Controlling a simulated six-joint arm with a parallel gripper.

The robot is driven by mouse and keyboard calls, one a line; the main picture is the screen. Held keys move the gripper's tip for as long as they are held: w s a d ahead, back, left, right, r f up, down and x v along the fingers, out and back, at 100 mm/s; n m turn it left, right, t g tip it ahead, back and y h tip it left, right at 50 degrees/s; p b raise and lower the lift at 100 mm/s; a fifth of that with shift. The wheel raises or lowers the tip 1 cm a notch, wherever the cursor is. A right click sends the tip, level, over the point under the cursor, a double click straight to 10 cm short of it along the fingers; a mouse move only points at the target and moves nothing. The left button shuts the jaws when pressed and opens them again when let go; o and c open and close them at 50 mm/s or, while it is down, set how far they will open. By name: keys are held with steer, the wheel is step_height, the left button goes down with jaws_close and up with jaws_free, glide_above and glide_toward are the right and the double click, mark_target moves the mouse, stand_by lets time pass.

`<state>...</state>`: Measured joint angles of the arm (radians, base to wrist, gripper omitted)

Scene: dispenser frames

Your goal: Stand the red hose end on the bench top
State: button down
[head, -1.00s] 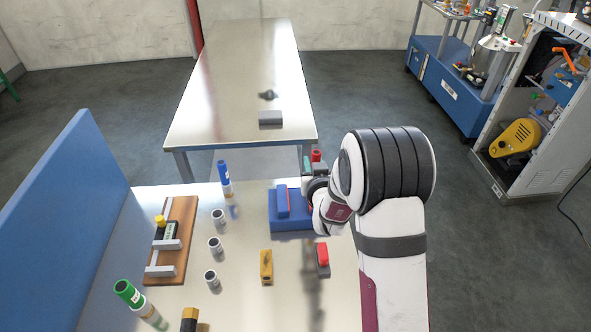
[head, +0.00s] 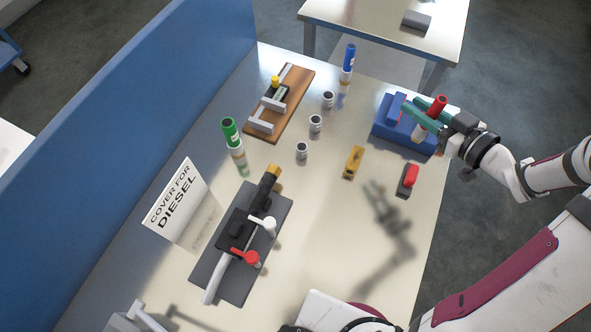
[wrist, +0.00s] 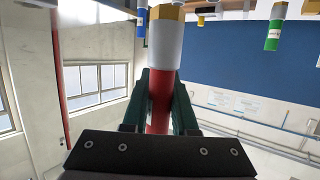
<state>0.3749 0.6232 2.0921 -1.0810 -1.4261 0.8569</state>
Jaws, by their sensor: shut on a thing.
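The red hose end (head: 437,104) is in my gripper (head: 426,119), whose teal fingers are shut around it. It has a red upper part and a pale lower collar, and is held tilted slightly in the head view, above the right side of the blue fixture (head: 401,132). In the wrist view the hose end (wrist: 164,48) shows a red shaft between the fingers (wrist: 160,108), a silver collar and a brass-coloured tip pointing away from my gripper. The bench top (head: 320,225) lies below, with my arm's shadow on it.
A green hose end (head: 231,136) and a blue hose end (head: 348,62) stand upright. Several small grey cups (head: 315,123), a yellow block (head: 354,162), a red-topped block (head: 408,180), a wooden rack (head: 278,105), a dark clamp plate (head: 240,262) and a diesel sign (head: 176,200) stand around. The front-centre bench is clear.

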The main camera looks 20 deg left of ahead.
steer(key=s+f+n+g+y, duration=0.3)
steer(key=s+n+g, duration=0.45)
steer(key=s, duration=0.75)
steer(key=shift+m+g, duration=0.25)
steer(key=shift+g, duration=0.2)
steer(key=a+f, duration=0.3)
steer(key=a, duration=0.1)
steer(key=a+f, duration=0.4)
steer(key=w+a+f, duration=0.1)
steer(key=a+f, duration=0.2)
steer(key=shift+a+f, duration=0.35)
steer(key=shift+a, duration=0.05)
steer(key=shift+f, duration=0.1)
steer(key=c, duration=0.7)
jaws_free()
